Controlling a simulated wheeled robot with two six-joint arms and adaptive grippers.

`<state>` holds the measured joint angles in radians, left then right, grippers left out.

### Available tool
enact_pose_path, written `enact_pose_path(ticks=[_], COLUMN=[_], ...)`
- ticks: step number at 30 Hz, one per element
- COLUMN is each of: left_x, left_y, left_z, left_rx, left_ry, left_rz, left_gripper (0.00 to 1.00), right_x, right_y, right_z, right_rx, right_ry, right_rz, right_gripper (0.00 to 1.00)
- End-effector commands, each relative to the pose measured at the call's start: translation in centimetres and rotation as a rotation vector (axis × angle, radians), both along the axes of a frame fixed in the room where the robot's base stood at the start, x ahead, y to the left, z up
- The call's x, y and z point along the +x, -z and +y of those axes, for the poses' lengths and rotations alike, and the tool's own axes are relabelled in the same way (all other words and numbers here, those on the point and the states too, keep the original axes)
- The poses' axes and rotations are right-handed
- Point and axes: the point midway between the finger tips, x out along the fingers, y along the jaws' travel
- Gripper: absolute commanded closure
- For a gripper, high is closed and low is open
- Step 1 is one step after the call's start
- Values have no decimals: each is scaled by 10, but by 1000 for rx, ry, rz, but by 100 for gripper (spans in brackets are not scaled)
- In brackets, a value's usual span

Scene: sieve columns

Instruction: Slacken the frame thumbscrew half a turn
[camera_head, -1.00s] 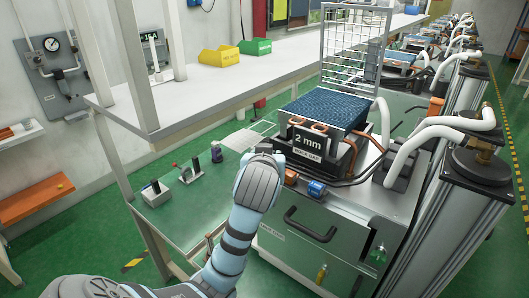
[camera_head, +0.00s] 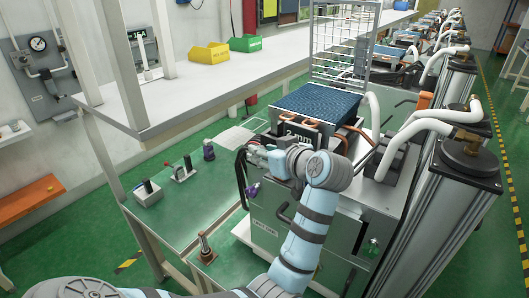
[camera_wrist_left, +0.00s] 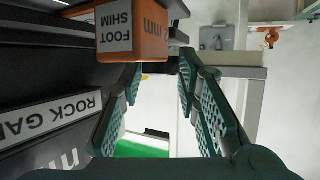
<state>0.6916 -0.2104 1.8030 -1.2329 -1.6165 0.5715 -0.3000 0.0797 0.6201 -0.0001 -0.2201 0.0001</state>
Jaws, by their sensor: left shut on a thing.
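In the head view my left gripper (camera_head: 248,160) is at the left side of the sieve machine, beside its 2 mm sign (camera_head: 298,136). In the left wrist view its two fingers (camera_wrist_left: 160,68) reach toward the dark edge of the machine's frame and are closed on a small part there. That part sits where the frame thumbscrew would be, but it is mostly hidden and its shape is unclear. An orange block labelled FOOT SHIM (camera_wrist_left: 135,40) is close beside the fingertips. My right gripper is not in view.
A blue sieve bed (camera_head: 318,101) tops the machine, with a wire rack (camera_head: 345,45) behind. White hoses (camera_head: 412,135) run on the right. A green bench (camera_head: 190,215) on the left holds small fixtures. Yellow (camera_head: 209,53) and green (camera_head: 246,43) bins stand on the shelf.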

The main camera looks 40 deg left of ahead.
Motion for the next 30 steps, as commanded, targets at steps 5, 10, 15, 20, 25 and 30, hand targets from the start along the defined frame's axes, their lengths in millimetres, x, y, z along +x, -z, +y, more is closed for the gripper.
enact_pose_path(ticks=[5, 10, 15, 20, 25, 30], left_x=[0, 0, 0, 0, 0, -1], left_y=[4, 4, 3, 1, 1, 1], left_z=[-1, -1, 0, 0, 0, 1], left_rx=[-6, -6, -5, -3, -1, -3], left_ry=[-4, -3, -4, -3, -3, 25], left_rz=[9, 9, 6, 4, 2, 2], left_gripper=[98, 98, 50, 50, 50, 50], right_x=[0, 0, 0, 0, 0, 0], right_y=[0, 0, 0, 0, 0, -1], right_z=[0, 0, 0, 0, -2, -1], right_rx=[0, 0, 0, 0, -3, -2], right_ry=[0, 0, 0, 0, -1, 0], right_rz=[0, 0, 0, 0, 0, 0], right_gripper=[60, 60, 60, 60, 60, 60])
